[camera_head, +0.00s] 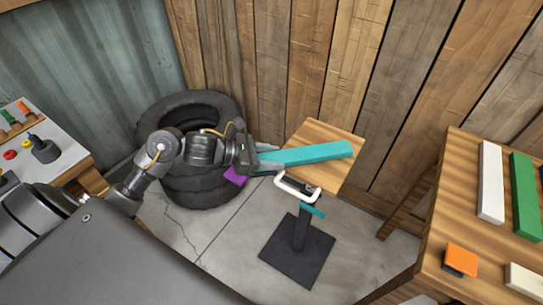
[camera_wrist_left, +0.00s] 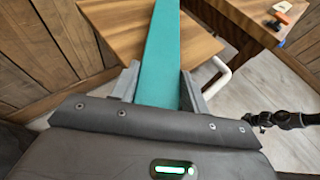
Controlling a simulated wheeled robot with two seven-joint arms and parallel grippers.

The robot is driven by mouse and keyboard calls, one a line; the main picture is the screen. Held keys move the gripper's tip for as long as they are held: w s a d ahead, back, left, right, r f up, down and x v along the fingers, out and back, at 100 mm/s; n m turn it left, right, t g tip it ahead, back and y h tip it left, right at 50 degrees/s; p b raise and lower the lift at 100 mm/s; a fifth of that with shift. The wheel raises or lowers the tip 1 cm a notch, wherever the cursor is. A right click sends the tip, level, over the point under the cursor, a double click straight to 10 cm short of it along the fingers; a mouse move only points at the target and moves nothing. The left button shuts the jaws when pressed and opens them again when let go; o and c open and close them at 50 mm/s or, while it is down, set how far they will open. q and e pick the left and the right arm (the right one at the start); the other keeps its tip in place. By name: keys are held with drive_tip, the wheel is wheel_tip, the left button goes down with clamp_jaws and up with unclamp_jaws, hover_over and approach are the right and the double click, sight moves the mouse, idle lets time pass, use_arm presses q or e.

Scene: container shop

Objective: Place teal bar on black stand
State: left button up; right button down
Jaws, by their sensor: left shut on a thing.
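The teal bar (camera_head: 315,154) is long and flat-sided. My left gripper (camera_head: 262,158) is shut on its near end, and the bar points right over a wooden top. In the left wrist view the teal bar (camera_wrist_left: 160,55) runs straight ahead between both fingers (camera_wrist_left: 158,88). The black stand (camera_head: 291,252) has a square floor base and a short post, below and right of the gripper. A white bracket (camera_head: 297,187) and a small teal strip (camera_head: 313,211) show at its upper part. The bar appears apart from the stand. My right gripper is not seen.
A wooden top (camera_head: 338,175) lies beneath the bar. A wooden bench (camera_head: 452,215) at right carries white and green bars and an orange block (camera_head: 461,259). Stacked tires (camera_head: 190,192) stand behind my left arm, with a purple piece (camera_head: 235,177) near the gripper. Wooden wall behind.

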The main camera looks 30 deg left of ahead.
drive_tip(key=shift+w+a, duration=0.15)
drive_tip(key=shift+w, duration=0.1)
use_arm(q)
drive_tip(key=o, duration=1.1)
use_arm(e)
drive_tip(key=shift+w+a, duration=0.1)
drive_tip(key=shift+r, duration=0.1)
use_arm(q)
drive_tip(key=shift+r, duration=0.1)
drive_tip(key=shift+s+a, duration=0.3)
drive_tip(key=shift+a, duration=0.15)
drive_tip(key=b+v, duration=0.1)
drive_tip(key=v, duration=1)
drive_tip(key=shift+d+r+b, duration=0.1)
drive_tip(key=shift+r+b, duration=0.1)
drive_tip(key=shift+b, duration=0.15)
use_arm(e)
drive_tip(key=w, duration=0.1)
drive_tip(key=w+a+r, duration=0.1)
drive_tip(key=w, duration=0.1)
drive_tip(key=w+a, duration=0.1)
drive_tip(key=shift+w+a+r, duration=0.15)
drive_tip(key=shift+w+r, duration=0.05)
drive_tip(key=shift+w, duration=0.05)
